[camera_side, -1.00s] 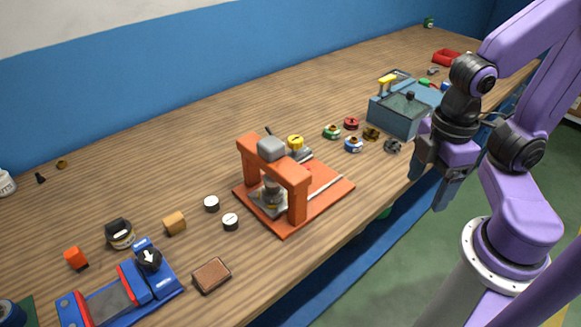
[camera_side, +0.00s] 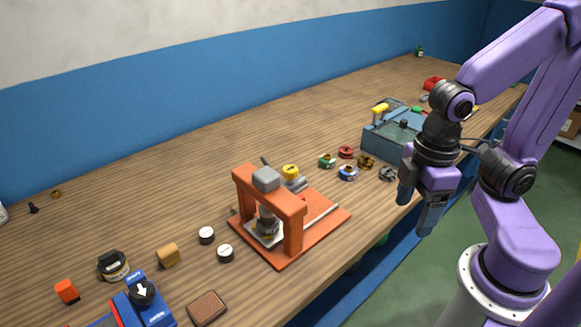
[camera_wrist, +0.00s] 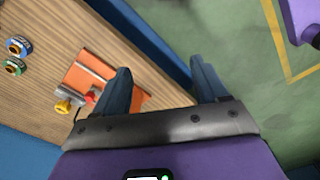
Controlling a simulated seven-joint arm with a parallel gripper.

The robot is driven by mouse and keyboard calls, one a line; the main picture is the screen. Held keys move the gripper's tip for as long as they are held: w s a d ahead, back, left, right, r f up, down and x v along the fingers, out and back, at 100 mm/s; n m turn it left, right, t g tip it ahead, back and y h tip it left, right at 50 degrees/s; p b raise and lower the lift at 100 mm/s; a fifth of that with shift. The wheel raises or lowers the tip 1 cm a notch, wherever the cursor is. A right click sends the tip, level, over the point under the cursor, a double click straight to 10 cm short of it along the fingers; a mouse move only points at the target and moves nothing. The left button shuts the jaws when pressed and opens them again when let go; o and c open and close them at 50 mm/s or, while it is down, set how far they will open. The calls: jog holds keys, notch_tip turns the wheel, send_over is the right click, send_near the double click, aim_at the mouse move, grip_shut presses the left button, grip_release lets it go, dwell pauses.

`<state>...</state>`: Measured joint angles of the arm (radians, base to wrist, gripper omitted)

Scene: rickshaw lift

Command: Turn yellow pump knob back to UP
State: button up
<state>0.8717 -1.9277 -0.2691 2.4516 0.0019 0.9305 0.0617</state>
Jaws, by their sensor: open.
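The yellow pump knob (camera_side: 290,172) sits behind the orange press frame (camera_side: 268,207), on the far side of its orange base. The wrist view shows the yellow knob (camera_wrist: 62,106) at the left, beside the orange base. Its marking is too small to read, so its direction cannot be told. My gripper (camera_side: 416,208) is open and empty, pointing down near the bench's front edge, well to the right of the knob. In the wrist view its two fingers (camera_wrist: 160,68) are apart with nothing between them.
Several small coloured knobs (camera_side: 347,172) lie between the press and a blue-grey box (camera_side: 393,138). A blue vise-like device (camera_side: 143,303) with a black arrow knob stands at front left. Loose small parts lie around it. Green floor lies beyond the bench edge.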

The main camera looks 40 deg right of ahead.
jog(key=w+a+r+m, duration=0.1)
jog(key=w+a+m, duration=0.1)
jog(key=w+m, duration=0.3)
jog(key=w+a+r+m, duration=0.2)
jog(key=w+m, duration=0.1)
jog(key=w, duration=0.3)
jog(key=m, duration=1.8)
send_over(290, 169)
notch_tip(290, 169, down, 17)
jog(key=shift+d+r, duration=0.1)
jog(key=shift+r, duration=0.05)
jog(key=shift+w, duration=0.1)
jog(key=c, duration=1.1)
